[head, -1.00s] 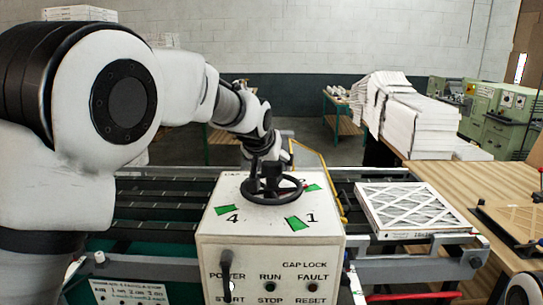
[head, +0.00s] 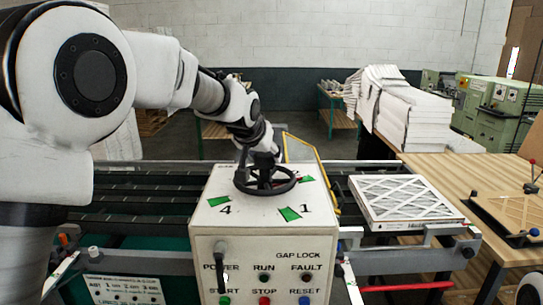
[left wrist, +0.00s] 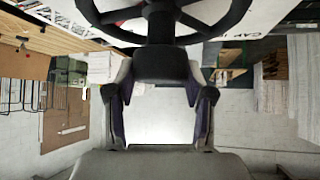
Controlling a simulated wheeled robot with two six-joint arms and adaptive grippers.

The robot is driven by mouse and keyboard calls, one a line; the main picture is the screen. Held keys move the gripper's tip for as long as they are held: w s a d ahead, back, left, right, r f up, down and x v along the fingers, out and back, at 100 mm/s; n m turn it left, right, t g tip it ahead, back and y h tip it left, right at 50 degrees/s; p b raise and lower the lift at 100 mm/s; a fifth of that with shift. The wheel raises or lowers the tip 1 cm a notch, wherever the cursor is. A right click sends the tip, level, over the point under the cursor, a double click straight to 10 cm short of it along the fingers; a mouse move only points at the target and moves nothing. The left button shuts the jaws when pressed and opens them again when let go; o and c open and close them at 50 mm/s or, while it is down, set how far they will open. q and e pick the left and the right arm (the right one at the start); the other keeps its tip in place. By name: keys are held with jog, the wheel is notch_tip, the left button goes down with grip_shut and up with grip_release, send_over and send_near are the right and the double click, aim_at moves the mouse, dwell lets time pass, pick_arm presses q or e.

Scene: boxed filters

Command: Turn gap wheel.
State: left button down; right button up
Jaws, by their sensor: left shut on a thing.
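The gap wheel (head: 241,184) is a dark spoked handwheel lying flat on top of the cream control box (head: 262,234). Green patches and numbers, with 4 and 1 readable, lie around it on the box top. My left gripper (head: 264,157) comes down from behind onto the wheel's middle and is shut on it. In the left wrist view my left gripper (left wrist: 158,95) has its two fingers on either side of the dark hub, and the wheel's rim (left wrist: 215,30) and spokes show at the top. A small red mark shows beside the wheel, partly hidden. My right gripper is not in view.
The box front has a lever (head: 219,254), buttons and lamps. A yellow-edged panel (head: 310,160) stands close behind the box. A white-framed filter (head: 405,200) lies right of it on the rails. A wooden table (head: 455,180) fills the right side.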

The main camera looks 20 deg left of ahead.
pick_arm(q)
jog(key=c, duration=0.7)
grip_release()
jog(key=shift+f, duration=0.1)
jog(key=shift+o, duration=1.3)
jog(key=shift+w+f, duration=0.1)
jog(key=shift+w, duration=0.15)
jog(key=v, duration=1.2)
jog(key=shift+w, duration=0.1)
